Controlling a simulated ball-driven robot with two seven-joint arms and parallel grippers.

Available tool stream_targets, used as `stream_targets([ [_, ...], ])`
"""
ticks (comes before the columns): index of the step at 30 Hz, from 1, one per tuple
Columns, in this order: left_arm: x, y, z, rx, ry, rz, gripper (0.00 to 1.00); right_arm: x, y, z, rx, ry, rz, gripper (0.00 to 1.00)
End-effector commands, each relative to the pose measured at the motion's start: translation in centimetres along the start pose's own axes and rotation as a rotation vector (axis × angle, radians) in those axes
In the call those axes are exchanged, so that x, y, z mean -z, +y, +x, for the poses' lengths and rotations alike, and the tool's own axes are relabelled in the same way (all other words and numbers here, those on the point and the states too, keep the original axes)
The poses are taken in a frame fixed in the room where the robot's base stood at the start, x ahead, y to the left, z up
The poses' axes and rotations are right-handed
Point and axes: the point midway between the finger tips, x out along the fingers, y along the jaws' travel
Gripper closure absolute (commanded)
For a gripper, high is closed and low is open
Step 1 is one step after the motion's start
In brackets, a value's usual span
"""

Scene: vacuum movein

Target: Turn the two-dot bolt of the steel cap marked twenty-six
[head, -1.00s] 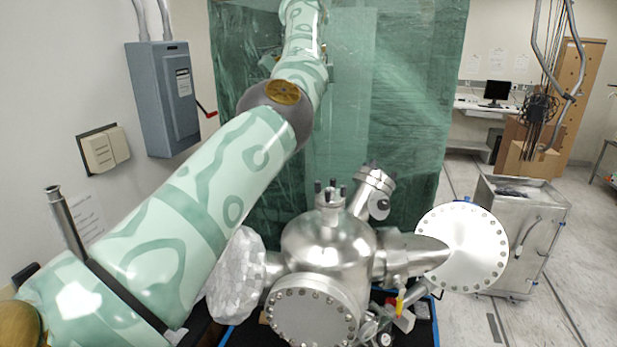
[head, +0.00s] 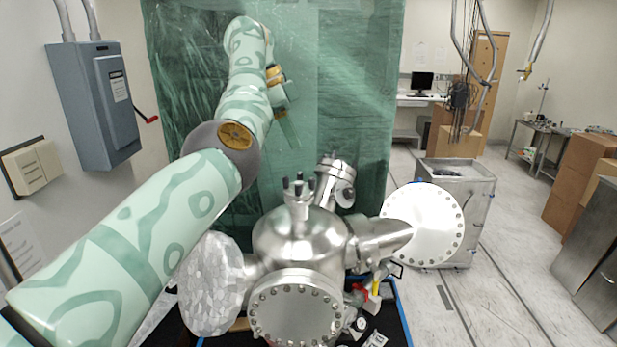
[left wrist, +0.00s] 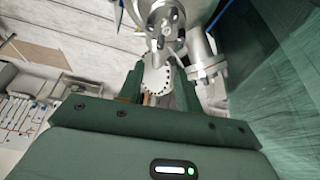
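A steel vacuum chamber (head: 300,240) stands at the lower middle of the head view. It has several round flanged caps, including a large bolted front cap (head: 297,312) and a white-looking disc cap (head: 424,223) on the right. A small top port (head: 299,198) carries dark upright pins. I cannot read a twenty-six or make out a two-dot bolt. My left gripper (head: 285,128) hangs above and behind the chamber, apart from it. In the left wrist view its dark green fingers (left wrist: 160,78) are spread, with bolted steel fittings (left wrist: 165,25) beyond them. My right gripper is not visible.
A green plastic curtain (head: 345,90) hangs close behind the chamber. A grey wall box (head: 92,105) with a red lever is at the left. A steel cart (head: 452,180) stands behind the right cap. Open floor (head: 500,270) lies to the right.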

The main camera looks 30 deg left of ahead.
Motion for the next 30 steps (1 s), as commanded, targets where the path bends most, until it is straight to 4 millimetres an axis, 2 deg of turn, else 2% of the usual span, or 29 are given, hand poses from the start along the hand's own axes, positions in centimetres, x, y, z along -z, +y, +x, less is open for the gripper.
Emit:
stream_targets([
  [1, 0.0, 0.0, 1.4, -0.003, -0.003, 0.0, 0.65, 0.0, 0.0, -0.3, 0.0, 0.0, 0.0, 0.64],
  [6, 0.1, 0.1, 5.5, -0.003, -0.002, 0.001, 0.65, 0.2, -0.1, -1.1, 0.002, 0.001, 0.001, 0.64],
  [12, 0.1, 0.0, 8.9, -0.002, -0.002, 0.001, 0.65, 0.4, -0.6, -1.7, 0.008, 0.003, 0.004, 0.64],
  [18, 0.0, 0.0, 10.3, 0.001, 0.0, 0.0, 0.65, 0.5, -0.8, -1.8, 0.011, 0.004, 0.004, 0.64],
  [25, 0.0, 0.0, 10.4, 0.001, 0.0, 0.0, 0.65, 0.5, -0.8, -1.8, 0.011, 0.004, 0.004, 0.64],
  [26, 0.0, 0.0, 10.4, 0.001, 0.0, 0.0, 0.68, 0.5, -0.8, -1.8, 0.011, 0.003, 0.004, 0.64],
  [29, 0.0, 0.0, 10.4, 0.001, 0.0, 0.0, 0.96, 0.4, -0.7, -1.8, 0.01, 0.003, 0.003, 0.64],
  [30, 0.0, 0.0, 10.4, 0.001, 0.0, 0.0, 1.0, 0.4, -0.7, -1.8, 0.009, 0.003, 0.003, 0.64],
])
